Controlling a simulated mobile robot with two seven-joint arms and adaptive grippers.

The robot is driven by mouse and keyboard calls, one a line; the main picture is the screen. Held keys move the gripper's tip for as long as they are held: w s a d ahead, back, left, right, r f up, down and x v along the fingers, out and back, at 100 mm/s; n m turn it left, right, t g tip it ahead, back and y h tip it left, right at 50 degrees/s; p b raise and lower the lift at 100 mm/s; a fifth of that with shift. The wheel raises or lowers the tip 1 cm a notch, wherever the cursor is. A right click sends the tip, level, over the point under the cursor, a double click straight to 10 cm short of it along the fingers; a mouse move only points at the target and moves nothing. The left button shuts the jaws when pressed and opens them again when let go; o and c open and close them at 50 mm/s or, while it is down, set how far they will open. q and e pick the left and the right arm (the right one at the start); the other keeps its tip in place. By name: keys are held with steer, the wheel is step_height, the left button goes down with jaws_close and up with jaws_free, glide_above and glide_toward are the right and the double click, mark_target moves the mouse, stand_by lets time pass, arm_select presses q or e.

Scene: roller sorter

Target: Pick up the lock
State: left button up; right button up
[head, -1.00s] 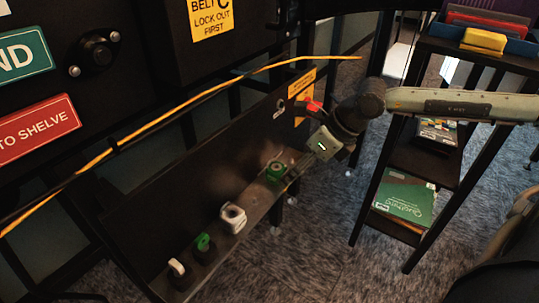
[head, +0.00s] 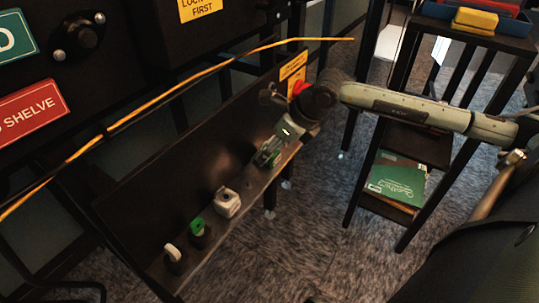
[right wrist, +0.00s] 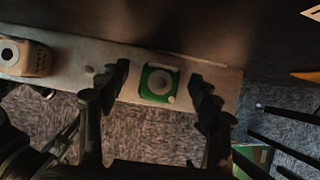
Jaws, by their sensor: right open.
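A small green object with a grey round top (right wrist: 154,96) sits on the ledge; it also shows in the head view (head: 273,159), partly covered by my right gripper. A red piece (head: 300,88) shows beside my right wrist, at the ledge's far end. I cannot tell for sure which of these is the lock. My right gripper (right wrist: 159,78) is open, its fingers on either side of the green object, with gaps visible on both sides; it also shows in the head view (head: 268,153). My left gripper is not in view.
The narrow ledge (head: 215,236) also holds a white block with a round hole (head: 227,203), a green roll-like piece (head: 197,227) and a white ring-like piece (head: 173,252). A dark back panel rises behind it. A dark shelf stand (head: 420,142) stands at the right.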

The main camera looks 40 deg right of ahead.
steer(key=shift+w+f, duration=0.1)
steer(key=shift+f, duration=0.1)
steer(key=c, duration=1.3)
steer(key=shift+r+p, duration=1.4)
steer(key=shift+r, duration=5.9)
steer(key=shift+c, duration=0.2)
